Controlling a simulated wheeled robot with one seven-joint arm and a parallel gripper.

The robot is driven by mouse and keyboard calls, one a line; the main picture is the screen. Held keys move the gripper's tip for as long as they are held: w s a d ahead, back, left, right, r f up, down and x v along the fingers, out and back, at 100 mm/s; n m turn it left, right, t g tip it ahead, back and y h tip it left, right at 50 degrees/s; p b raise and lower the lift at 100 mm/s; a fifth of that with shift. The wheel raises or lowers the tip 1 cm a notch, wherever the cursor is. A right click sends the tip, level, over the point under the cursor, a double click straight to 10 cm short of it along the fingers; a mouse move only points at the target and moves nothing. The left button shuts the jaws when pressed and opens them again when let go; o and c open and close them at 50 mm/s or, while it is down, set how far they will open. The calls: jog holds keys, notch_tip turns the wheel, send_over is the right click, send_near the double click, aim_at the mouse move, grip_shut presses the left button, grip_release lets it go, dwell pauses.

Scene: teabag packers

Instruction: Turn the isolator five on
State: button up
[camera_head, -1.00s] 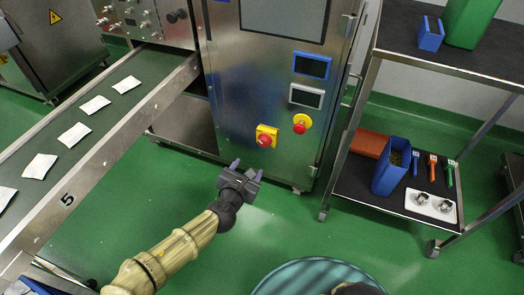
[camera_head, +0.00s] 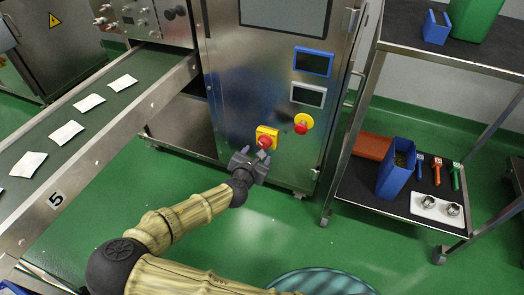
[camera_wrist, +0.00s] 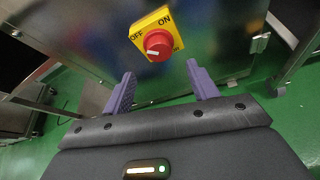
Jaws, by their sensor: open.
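The isolator is a yellow plate with a red rotary knob on the lower front of the steel cabinet beside the conveyor marked 5. In the head view the isolator (camera_head: 266,138) is just above my gripper (camera_head: 252,158), whose fingers reach up to its lower edge. In the wrist view the isolator (camera_wrist: 156,38) shows "OFF" at its left and "ON" at its upper right, and a white mark on the red knob points toward the left. My gripper (camera_wrist: 158,88) is open and empty, its two purple fingers spread below the knob and apart from it in the picture.
A red stop button on a yellow round base (camera_head: 302,123) sits right of the isolator. The conveyor (camera_head: 60,150) with white teabags runs at left. A black-shelved trolley (camera_head: 405,200) with tools stands at right. The green floor before the cabinet is mostly clear.

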aim_at(263, 146)
jog(key=b+x, duration=0.3)
jog(key=x, duration=0.4)
jog(key=shift+w+d+f, duration=0.1)
jog(key=shift+w+f, duration=0.05)
jog(key=shift+w, duration=0.15)
jog(key=c, duration=1)
